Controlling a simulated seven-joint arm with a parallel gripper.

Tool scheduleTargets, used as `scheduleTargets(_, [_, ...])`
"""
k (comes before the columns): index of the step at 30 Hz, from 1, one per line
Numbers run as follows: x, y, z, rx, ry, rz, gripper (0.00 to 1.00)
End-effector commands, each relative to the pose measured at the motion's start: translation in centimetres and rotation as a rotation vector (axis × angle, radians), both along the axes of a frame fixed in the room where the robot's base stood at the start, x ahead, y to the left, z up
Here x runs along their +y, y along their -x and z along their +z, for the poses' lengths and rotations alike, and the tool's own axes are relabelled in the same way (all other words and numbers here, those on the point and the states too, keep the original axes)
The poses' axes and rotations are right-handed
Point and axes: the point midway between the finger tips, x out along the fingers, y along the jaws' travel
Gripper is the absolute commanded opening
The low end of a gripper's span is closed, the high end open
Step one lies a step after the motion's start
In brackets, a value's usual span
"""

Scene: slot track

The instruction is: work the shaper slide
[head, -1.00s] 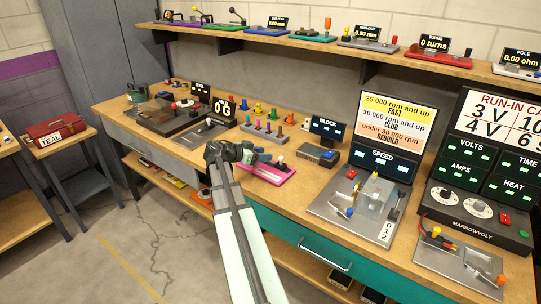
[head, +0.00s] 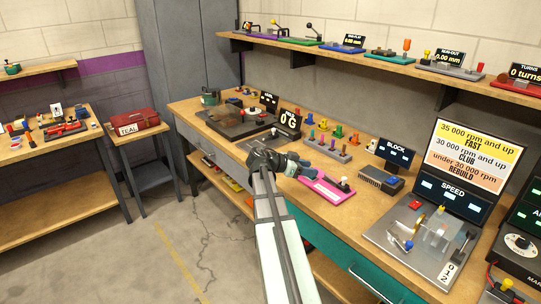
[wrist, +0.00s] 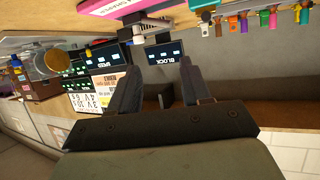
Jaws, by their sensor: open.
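A pink plate (head: 327,190) lies on the bench, with a dark lever or knob (head: 344,184) toward its right end. I take it to be the shaper slide, but its lettering is too small to read surely. In the wrist view the pink plate (wrist: 115,8) shows at the top edge, with a pale-ended dark part (wrist: 140,28) below it. My gripper (head: 308,167) is beside and above the plate's far-left side in the head view, apart from the knob. In the wrist view its fingers (wrist: 158,75) are spread with nothing between them.
A peg rack (head: 328,146) stands behind the plate. A grey box (head: 380,180) and the BLOCK display (head: 396,153) are to its right, then the SPEED rig (head: 425,240). A shelf (head: 380,62) runs above.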

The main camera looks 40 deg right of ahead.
Motion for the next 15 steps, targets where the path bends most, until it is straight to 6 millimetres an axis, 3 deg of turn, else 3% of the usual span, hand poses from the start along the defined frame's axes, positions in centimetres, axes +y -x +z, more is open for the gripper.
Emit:
scheduleTargets(8, [0.4,-0.3,-0.4,0.005,-0.003,0.003,0.48])
scheduleTargets(11, [1.9,-1.2,-1.7,0.019,-0.012,0.015,0.48])
scheduleTargets(15, [5.8,-3.1,-5.2,0.063,-0.036,0.042,0.48])
